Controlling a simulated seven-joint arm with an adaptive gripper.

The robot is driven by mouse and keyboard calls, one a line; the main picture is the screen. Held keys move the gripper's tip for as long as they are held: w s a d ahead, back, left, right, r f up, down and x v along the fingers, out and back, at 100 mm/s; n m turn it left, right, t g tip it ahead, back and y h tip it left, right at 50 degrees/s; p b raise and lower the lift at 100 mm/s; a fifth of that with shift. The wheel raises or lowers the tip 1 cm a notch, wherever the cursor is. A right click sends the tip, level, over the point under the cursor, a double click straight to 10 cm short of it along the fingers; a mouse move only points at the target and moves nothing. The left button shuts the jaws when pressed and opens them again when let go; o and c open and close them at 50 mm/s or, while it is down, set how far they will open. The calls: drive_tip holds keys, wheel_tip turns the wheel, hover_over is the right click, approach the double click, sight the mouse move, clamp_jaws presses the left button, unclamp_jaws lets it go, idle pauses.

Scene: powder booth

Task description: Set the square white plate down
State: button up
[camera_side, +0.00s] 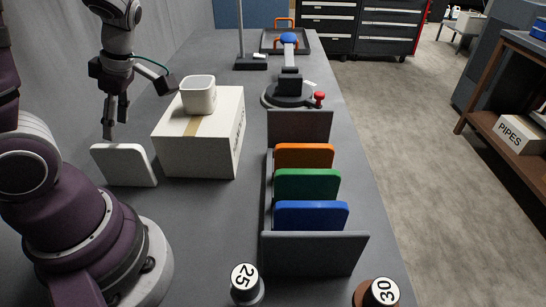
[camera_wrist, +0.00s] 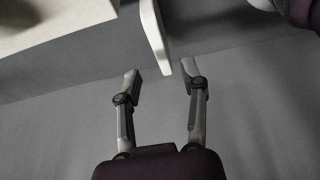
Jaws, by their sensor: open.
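The square white plate (camera_side: 124,165) stands on its edge on the grey table, close to the left side of a cardboard box. It looks slightly tilted in the side view. In the wrist view the plate (camera_wrist: 153,35) shows nearly edge-on, its near end close to the gap between my fingertips. My gripper (camera_side: 112,128) points down just behind the plate in the side view. In the wrist view my gripper (camera_wrist: 161,75) has its fingers apart with nothing clamped between them. I cannot tell whether a finger touches the plate.
The cardboard box (camera_side: 222,150) carries a white cup (camera_side: 198,95). A grey rack (camera_side: 313,254) holds orange (camera_side: 304,156), green (camera_side: 307,184) and blue (camera_side: 311,215) plates. Weights marked 25 (camera_side: 245,284) and 30 (camera_side: 378,293) stand in front. Table space is clear between box and rack.

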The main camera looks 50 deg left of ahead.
drive_tip(key=shift+v, duration=1.25)
drive_tip(key=w+d+r+m+t+h, duration=0.1)
drive_tip(key=d+m+t, duration=0.3)
drive_tip(key=m, duration=0.9)
drive_tip(key=w+d+r+m+t+h, duration=0.2)
drive_tip(key=w+d+r+m+t, duration=0.1)
drive_tip(key=d+m, duration=0.7)
drive_tip(key=r+m+t, duration=0.1)
drive_tip(key=m, duration=0.3)
drive_tip(key=shift+w+d+t, duration=0.15)
drive_tip(key=shift+d+t, duration=0.25)
